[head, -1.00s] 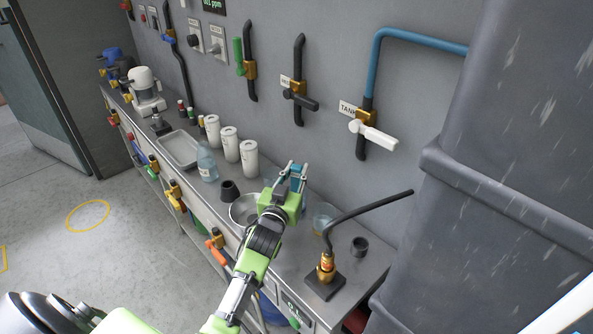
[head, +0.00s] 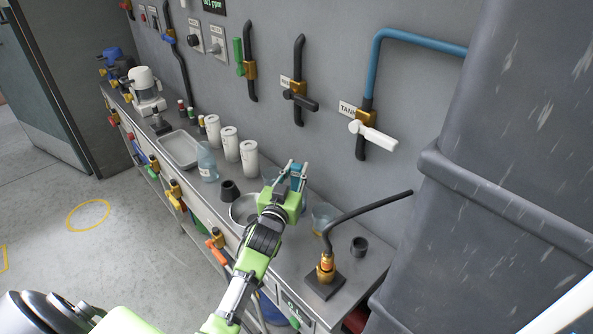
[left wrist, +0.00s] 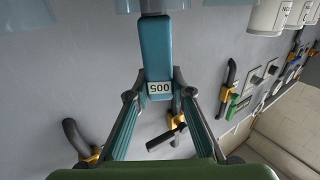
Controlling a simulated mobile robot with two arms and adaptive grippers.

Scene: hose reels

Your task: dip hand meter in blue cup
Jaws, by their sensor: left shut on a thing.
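My left gripper (head: 297,172) is shut on the teal hand meter (head: 296,178), above the bench near the wall. In the left wrist view the meter (left wrist: 156,50) sits between the gripper's fingertips (left wrist: 159,94), with a small white display. Its grey lower end reaches the top edge of the picture, by a pale blue see-through cup (left wrist: 128,5). I cannot tell whether that end is inside the cup or in front of it. In the head view a pale blue cup (head: 270,174) shows partly behind the gripper. A clear cup (head: 322,216) with a yellowish base stands to the right.
A metal bowl (head: 243,211) and a dark ring (head: 229,190) stand left of the gripper. White canisters (head: 249,158) line the wall side. A brass fitting with a bent black pipe (head: 326,268) stands to the right. Wall valves (head: 299,96) hang above the bench.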

